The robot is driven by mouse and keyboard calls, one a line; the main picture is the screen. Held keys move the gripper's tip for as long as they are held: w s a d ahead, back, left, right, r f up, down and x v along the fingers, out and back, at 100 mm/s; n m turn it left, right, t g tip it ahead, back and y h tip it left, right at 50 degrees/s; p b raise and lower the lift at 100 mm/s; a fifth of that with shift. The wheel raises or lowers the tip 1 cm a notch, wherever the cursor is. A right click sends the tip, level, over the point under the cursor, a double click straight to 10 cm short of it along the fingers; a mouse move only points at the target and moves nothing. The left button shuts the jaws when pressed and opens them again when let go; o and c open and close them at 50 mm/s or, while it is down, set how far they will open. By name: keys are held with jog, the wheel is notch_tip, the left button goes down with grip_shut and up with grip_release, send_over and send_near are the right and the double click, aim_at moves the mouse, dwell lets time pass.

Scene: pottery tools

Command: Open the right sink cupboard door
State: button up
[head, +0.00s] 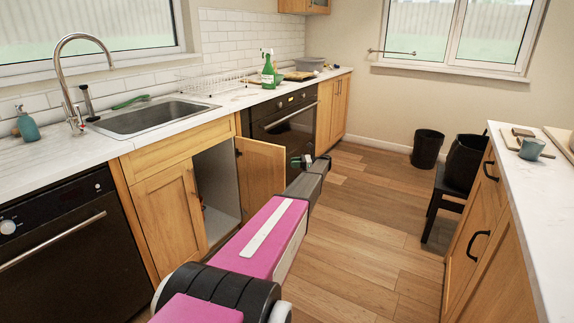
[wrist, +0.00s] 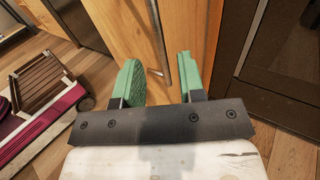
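The right sink cupboard door (head: 261,170) is wooden and stands swung well out from its frame, toward the oven side. The open cupboard interior (head: 218,180) shows beside it. The left sink cupboard door (head: 168,215) is shut. My gripper (head: 303,161) is at the outer side of the open door, partly hidden by my arm in the head view. In the wrist view, my gripper's green fingers (wrist: 159,66) are spread apart. The metal bar handle (wrist: 159,45) runs between them on the wooden door face (wrist: 120,35), with gaps visible on both sides.
A black oven (head: 290,125) is right of the sink cupboard, and a black dishwasher (head: 65,250) is left of it. A black chair (head: 447,195) and an island counter (head: 508,215) stand at right. Wooden floor (head: 365,235) is clear between.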

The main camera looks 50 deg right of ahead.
jog(key=shift+v, duration=2.25)
